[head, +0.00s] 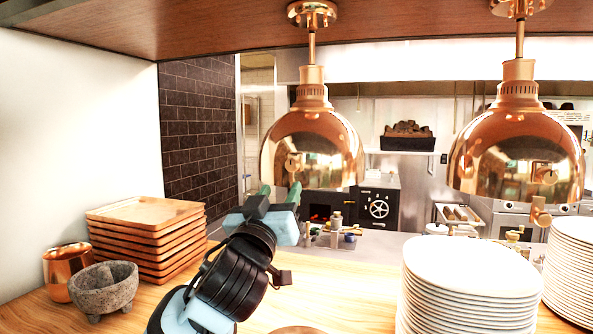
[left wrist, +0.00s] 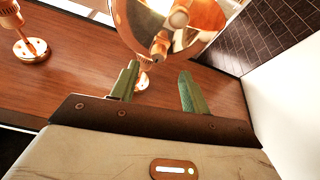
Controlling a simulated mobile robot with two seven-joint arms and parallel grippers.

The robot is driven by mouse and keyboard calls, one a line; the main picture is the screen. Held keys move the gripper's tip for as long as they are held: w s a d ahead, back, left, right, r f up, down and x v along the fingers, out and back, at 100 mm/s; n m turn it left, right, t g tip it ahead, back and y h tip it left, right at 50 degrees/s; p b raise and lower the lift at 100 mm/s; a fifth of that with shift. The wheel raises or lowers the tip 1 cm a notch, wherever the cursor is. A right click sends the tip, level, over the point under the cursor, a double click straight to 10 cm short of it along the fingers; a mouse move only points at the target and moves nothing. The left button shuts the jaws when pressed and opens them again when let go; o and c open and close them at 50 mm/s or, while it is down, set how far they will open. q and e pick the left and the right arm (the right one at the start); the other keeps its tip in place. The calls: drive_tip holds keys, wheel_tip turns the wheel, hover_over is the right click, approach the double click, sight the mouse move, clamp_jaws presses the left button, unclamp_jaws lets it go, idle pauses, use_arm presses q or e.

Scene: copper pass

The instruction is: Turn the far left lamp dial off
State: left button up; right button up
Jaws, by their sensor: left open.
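The left copper lamp (head: 312,140) hangs from the shelf in the head view, and its shade also shows in the left wrist view (left wrist: 135,22). Its dial (left wrist: 178,18) is a short knob near the rim there, with a copper reflection beside it on the shade. In the head view a round shape shows on the shade, perhaps that reflection; my gripper seems to hide the dial. My left gripper (head: 280,191) is open and empty at the shade's lower left. Its green fingers (left wrist: 157,80) stand apart, short of the dial. My right gripper is not in view.
A second copper lamp (head: 516,150) with its own dial (head: 540,213) hangs at right. Wooden trays (head: 148,240), a copper cup (head: 60,272) and a stone mortar (head: 103,289) stand left. White plate stacks (head: 470,275) stand right. The wooden shelf (head: 170,25) is overhead.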

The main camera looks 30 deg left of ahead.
sight(290, 168)
use_arm(q)
drive_tip(key=shift+p+x, duration=0.35)
drive_tip(key=shift+x, duration=3.3)
drive_tip(key=shift+r, duration=0.15)
drive_tip(key=shift+d, duration=0.1)
drive_tip(key=c, duration=1)
